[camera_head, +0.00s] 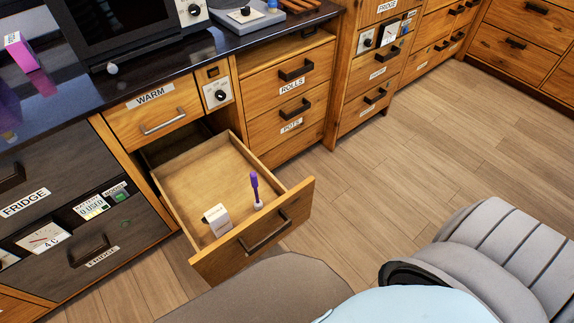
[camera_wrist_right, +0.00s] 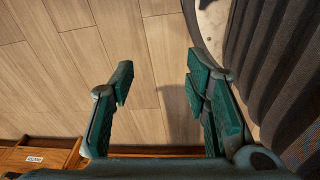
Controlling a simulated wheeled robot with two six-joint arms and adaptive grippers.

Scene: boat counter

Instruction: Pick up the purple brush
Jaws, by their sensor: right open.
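Neither gripper shows in the head view, and the brush is not in the right wrist view.
A small white box (camera_head: 216,219) sits in the drawer left of the brush. The drawer front (camera_head: 253,240) has a dark handle. The dark counter (camera_head: 160,72) is above, with a pink box (camera_head: 19,51) on it. Wood floor (camera_head: 400,160) is clear to the right.

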